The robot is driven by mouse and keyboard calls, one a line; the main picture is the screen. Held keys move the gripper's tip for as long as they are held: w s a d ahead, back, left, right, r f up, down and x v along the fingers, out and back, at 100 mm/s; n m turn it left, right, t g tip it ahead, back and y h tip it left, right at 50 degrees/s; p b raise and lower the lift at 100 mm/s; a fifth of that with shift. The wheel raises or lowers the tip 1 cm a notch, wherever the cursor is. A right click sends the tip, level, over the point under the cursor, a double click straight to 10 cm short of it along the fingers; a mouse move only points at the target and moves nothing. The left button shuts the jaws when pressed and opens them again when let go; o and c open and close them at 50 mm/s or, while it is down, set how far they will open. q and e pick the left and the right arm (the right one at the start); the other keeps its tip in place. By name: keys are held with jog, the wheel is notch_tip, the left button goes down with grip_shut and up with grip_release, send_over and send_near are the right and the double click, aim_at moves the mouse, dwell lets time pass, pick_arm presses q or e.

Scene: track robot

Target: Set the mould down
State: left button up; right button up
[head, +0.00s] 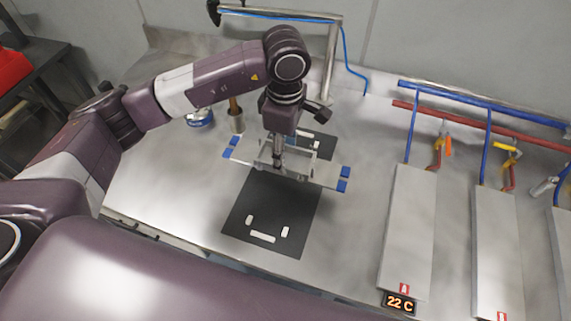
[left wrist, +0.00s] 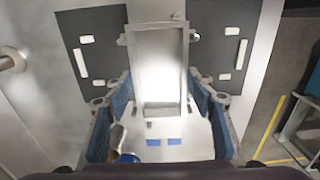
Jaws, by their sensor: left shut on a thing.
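The mould (head: 318,171) is a long pale metal piece with blue patches at both ends, lying crosswise over the dark mat (head: 262,197) in the head view. My left gripper (head: 278,163) points down at its middle and is shut on it. In the left wrist view, blue-padded fingers stand on both sides of the metal mould (left wrist: 160,62). White marks on the mat show on both sides of the mould. The mould hides the mat's middle, so I cannot tell whether they touch. My right gripper is not in view.
A blue can (head: 199,117) and a wooden-handled tool (head: 235,117) stand left behind the mould. A metal frame with a blue hose (head: 345,45) is at the back. Grey panels (head: 408,230) with pipes and a 22 C display (head: 399,303) are right. The steel top is clear between mat and panels.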

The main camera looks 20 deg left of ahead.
aim_at(286, 163)
pick_arm(q)
notch_tip(286, 163, down, 3)
jog(key=shift+f, duration=0.1)
notch_tip(286, 163, down, 4)
jog(key=shift+r+p, duration=0.25)
jog(key=shift+p, duration=0.55)
jog(key=shift+f, duration=0.45)
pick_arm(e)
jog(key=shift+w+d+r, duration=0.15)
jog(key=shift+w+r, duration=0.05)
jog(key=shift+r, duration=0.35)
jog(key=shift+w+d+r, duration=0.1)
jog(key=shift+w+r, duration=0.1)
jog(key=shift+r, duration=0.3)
pick_arm(q)
jog(key=shift+f, duration=0.15)
jog(key=o, duration=1.7)
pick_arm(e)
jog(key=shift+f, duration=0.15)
